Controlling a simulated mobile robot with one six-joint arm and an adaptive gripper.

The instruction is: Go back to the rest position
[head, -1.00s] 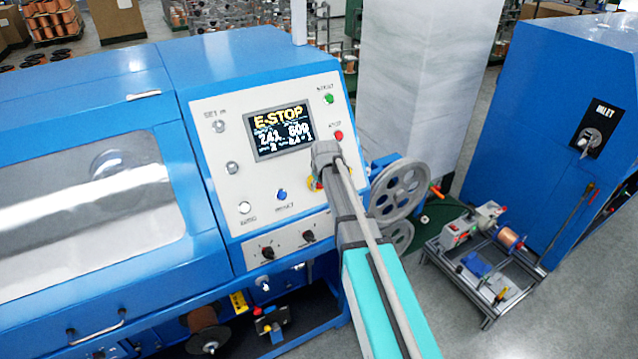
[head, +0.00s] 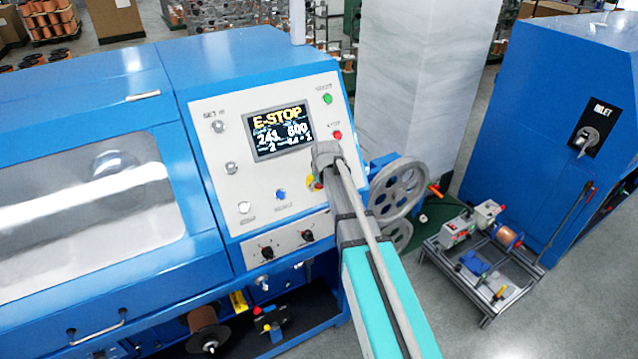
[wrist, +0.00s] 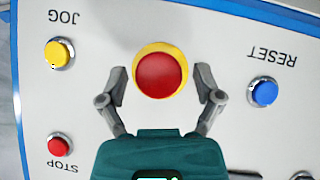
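My gripper (wrist: 161,84) is open and empty in the wrist view. Its two fingers stand apart on either side of the round red emergency-stop button (wrist: 161,76) with a yellow ring, on the white panel. How far the fingers are from the panel I cannot tell. In the head view my arm reaches up to the blue machine's panel (head: 205,180), and its grey end covers part of the panel. There the emergency-stop button (head: 312,183) is mostly hidden behind it. The screen (head: 281,132) reads E-STOP.
A yellow JOG button (wrist: 58,53), a red STOP button (wrist: 59,146) and a blue RESET button (wrist: 264,92) surround the gripper. Grey pulley wheels (head: 399,188) stand close to the right of my arm. A low cart (head: 483,262) stands farther right, with open floor around it.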

